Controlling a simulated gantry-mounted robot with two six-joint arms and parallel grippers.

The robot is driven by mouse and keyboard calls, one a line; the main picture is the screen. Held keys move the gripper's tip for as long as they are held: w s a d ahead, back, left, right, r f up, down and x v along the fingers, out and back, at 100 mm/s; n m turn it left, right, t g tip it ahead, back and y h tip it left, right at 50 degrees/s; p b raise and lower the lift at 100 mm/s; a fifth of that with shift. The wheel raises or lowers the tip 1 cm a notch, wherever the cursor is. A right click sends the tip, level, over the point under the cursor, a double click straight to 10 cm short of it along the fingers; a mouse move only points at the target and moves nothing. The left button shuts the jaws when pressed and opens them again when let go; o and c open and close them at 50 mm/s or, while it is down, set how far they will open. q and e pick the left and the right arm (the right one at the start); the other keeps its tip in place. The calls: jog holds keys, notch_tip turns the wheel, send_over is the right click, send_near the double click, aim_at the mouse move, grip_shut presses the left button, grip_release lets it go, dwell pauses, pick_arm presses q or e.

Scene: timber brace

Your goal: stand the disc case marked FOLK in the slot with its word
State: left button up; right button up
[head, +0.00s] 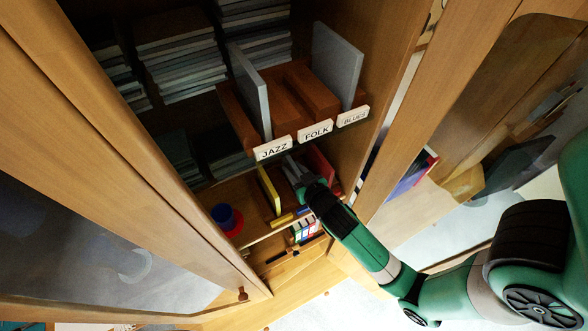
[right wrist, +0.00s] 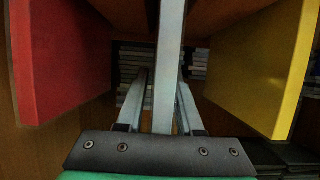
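The wooden rack (head: 308,93) has slots labelled JAZZ, FOLK and BLUES. A grey case stands at JAZZ (head: 252,88) and another at BLUES (head: 338,65); the FOLK slot (head: 305,88) between them looks empty. My right gripper (head: 297,177) is below the rack, between a yellow case and a red case. In the right wrist view its fingers (right wrist: 161,85) stand either side of a grey case (right wrist: 169,50), seen edge-on, with a gap visible at the left finger. No word can be read on this case. My left gripper is out of view.
The red case (right wrist: 60,60) and yellow case (right wrist: 262,65) stand close on either side of my right gripper. A blue cup (head: 224,215) on a red saucer (head: 237,228) stands to the left. Stacks of cases (head: 180,60) fill the shelf behind. Cabinet walls bound both sides.

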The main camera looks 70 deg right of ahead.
jog(key=shift+o, duration=1.1)
jog(key=shift+s+a, duration=0.1)
jog(key=v, duration=0.4)
jog(key=shift+s+a+r, duration=0.1)
jog(key=shift+a+r, duration=0.05)
jog(key=shift+a, duration=0.05)
jog(key=p+v, duration=0.3)
jog(key=v, duration=0.4)
jog(key=shift+p, duration=0.3)
jog(key=shift+d, duration=0.15)
